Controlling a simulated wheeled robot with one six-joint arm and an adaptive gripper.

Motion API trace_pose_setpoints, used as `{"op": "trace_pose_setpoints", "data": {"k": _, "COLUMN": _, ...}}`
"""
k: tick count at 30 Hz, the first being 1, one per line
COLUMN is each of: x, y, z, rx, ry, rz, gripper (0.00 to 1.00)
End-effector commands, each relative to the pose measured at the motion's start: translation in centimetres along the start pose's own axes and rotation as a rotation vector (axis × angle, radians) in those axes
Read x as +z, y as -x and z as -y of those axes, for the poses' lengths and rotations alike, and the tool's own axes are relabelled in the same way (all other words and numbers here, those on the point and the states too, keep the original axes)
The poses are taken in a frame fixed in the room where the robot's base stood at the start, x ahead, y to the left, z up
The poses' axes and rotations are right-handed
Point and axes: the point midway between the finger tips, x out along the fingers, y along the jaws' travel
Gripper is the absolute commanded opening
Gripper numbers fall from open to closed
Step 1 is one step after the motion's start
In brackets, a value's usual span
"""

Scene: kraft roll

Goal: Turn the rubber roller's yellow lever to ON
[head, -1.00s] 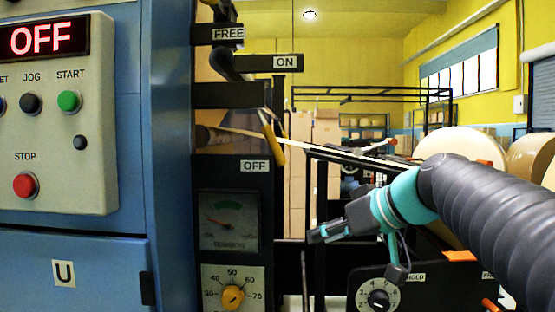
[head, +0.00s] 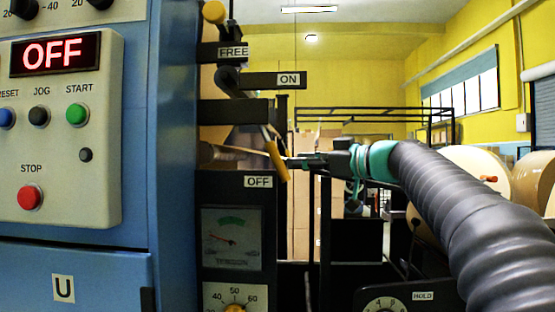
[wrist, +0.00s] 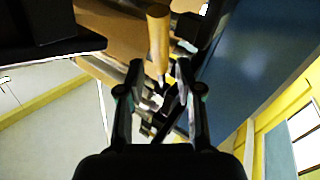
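The yellow lever (head: 275,158) slants down toward the OFF label (head: 258,182) on the dark machine frame. The ON label (head: 288,79) is above it. In the wrist view the yellow lever (wrist: 158,38) hangs from the top, in line with the gap between my fingers. My gripper (head: 292,162) is just right of the lever in the head view. In the wrist view my gripper (wrist: 158,70) is open with its fingers apart. I cannot tell whether the fingers touch the lever. The rubber roller is not clear to make out.
A second yellow-ended handle (head: 214,12) is near the FREE label (head: 233,53). A blue cabinet with a control panel (head: 64,130) reading OFF stands at left. A tension gauge (head: 232,238) is below the lever. Large paper rolls (head: 478,170) are at right.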

Motion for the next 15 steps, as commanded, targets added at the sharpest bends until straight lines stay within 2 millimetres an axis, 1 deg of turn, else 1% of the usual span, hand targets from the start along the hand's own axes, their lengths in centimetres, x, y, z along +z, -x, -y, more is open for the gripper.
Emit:
{"op": "trace_pose_setpoints", "data": {"k": 1, "x": -0.1, "y": -1.1, "z": 0.1, "rx": -0.004, "ry": -0.001, "rz": -0.001, "gripper": 0.35}}
{"op": "trace_pose_setpoints", "data": {"k": 6, "x": -0.1, "y": -4.0, "z": 0.1, "rx": -0.003, "ry": -0.001, "rz": 0.000, "gripper": 0.35}}
{"op": "trace_pose_setpoints", "data": {"k": 10, "x": -0.1, "y": -5.7, "z": 0.0, "rx": -0.001, "ry": 0.000, "rz": 0.000, "gripper": 0.35}}
{"op": "trace_pose_setpoints", "data": {"k": 15, "x": 0.0, "y": -6.8, "z": 0.0, "rx": -0.001, "ry": -0.001, "rz": 0.000, "gripper": 0.35}}
